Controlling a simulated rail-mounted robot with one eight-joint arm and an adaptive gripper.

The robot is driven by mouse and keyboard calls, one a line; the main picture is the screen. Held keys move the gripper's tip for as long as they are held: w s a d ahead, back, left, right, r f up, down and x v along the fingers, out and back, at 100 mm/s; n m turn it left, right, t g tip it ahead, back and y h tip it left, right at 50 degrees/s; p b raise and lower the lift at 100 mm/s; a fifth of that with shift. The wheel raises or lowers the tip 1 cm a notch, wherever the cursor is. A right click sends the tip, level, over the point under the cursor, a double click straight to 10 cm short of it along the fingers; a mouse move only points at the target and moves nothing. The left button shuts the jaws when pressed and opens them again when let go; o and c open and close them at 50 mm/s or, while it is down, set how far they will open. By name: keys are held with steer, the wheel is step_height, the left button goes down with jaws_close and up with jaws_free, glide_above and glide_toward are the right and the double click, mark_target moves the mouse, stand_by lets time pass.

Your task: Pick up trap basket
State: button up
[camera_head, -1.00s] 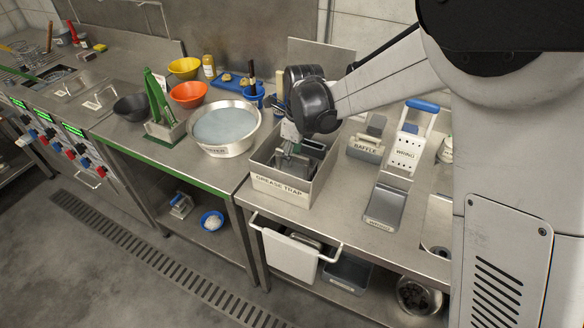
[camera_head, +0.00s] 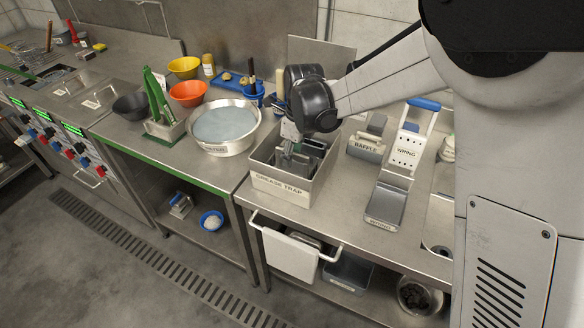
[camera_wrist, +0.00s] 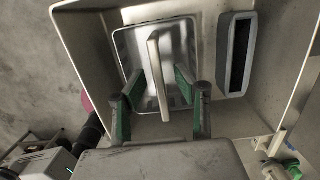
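The grease trap (camera_head: 282,184) is a light grey open box, labelled on its front, on the steel counter. In the wrist view the trap basket (camera_wrist: 128,47) is a shiny metal pan inside the grease trap (camera_wrist: 85,45), with an upright bar handle (camera_wrist: 157,75) across it. My gripper (camera_wrist: 160,78) reaches down into the box, its green-lined fingers on either side of the handle. Gaps show between the handle and both fingers, so it is open. In the head view my gripper (camera_head: 287,160) hides much of the basket.
A dark slotted piece (camera_wrist: 237,55) sits along the box's right wall in the wrist view. A large water basin (camera_head: 225,130) stands close left of the trap. The baffle (camera_head: 366,145) and wringer (camera_head: 407,150) stand to the right. Bare counter lies just right of the trap.

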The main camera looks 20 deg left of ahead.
jaws_close()
steer(key=shift+r, duration=0.15)
stand_by(0.5)
steer(key=shift+r+p, duration=0.4)
steer(key=shift+p, duration=0.1)
step_height(320, 180, up, 18)
steer(key=shift+f+b, duration=0.25)
steer(key=shift+b, duration=0.05)
